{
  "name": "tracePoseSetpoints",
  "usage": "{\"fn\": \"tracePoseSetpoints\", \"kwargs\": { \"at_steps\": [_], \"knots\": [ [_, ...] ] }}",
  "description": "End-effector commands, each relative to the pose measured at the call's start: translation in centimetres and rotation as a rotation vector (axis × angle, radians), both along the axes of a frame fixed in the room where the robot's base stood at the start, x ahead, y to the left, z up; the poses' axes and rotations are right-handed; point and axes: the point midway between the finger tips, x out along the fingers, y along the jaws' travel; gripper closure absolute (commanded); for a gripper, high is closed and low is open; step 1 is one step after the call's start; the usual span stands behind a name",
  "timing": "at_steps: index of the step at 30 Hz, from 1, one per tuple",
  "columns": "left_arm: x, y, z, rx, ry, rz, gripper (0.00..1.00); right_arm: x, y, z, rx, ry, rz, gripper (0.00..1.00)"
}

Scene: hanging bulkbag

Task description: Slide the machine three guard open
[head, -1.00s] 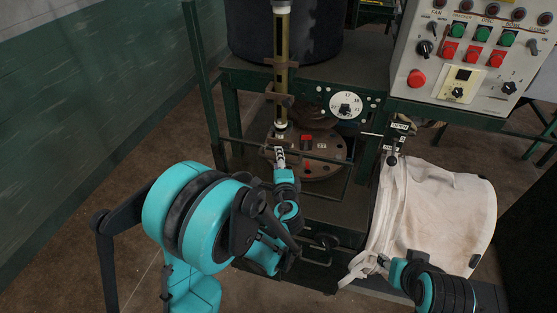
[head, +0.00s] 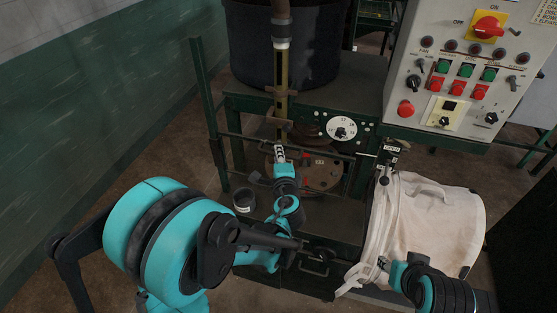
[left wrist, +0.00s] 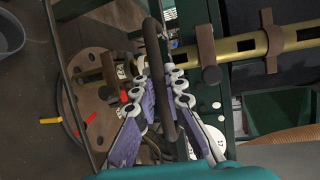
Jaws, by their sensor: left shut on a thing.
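The machine guard (head: 240,138) is a dark thin-barred frame at the front of the green machine stand, before a round brown plate and below the brass tube. My left gripper (head: 280,153) is at this frame. In the left wrist view its fingers (left wrist: 160,95) are shut on a dark upright bar, the guard's handle (left wrist: 153,60), which passes between them. The fingers hide part of the bar. My right gripper (head: 384,265) is by the white bag's strap at the lower right; its fingers are too small to read.
A brass tube (head: 282,70) comes down in front of the black drum (head: 320,50). The control panel (head: 455,85) is at upper right, with the white bulk bag (head: 430,220) below it. A grey bucket (head: 243,200) stands left of my left forearm. Floor at left is clear.

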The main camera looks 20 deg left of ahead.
Motion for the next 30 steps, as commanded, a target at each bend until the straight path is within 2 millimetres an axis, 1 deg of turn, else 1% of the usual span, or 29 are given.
{"fn": "tracePoseSetpoints", "kwargs": {
  "at_steps": [1, 6, 8, 9, 15, 18, 21, 25, 30],
  "knots": [
    [0.0, 0.0, 3.1, 0.001, -0.001, 0.0, 1.0, 0.0, 0.0, 2.6, 0.0, 0.0, 0.0, 0.6],
    [0.0, 0.0, 9.3, 0.001, -0.001, 0.0, 1.0, 0.0, 0.0, 6.9, 0.0, 0.0, 0.0, 0.6],
    [0.0, 0.0, 11.4, 0.001, -0.001, 0.0, 1.0, 0.0, 0.0, 8.5, 0.0, 0.0, 0.0, 0.6],
    [0.0, 0.0, 12.8, 0.001, -0.001, 0.0, 1.0, 0.0, 0.0, 9.5, 0.0, 0.0, 0.0, 0.6],
    [0.0, 0.0, 19.2, 0.001, -0.001, 0.0, 1.0, 0.0, 0.0, 13.9, 0.0, 0.0, 0.0, 0.6],
    [0.0, 0.0, 21.8, 0.001, -0.001, 0.0, 1.0, 0.0, 0.0, 15.7, 0.0, 0.0, 0.0, 0.6],
    [0.0, 0.0, 23.9, 0.001, 0.0, 0.0, 1.0, 0.0, 0.0, 17.1, 0.0, 0.0, 0.0, 0.6],
    [0.0, 0.0, 25.8, 0.001, 0.0, 0.0, 1.0, 0.0, 0.0, 18.4, 0.0, 0.0, 0.0, 0.6],
    [0.0, 0.0, 27.1, 0.001, 0.0, 0.0, 1.0, 0.0, 0.0, 19.2, 0.0, 0.0, 0.0, 0.6]
  ]
}}
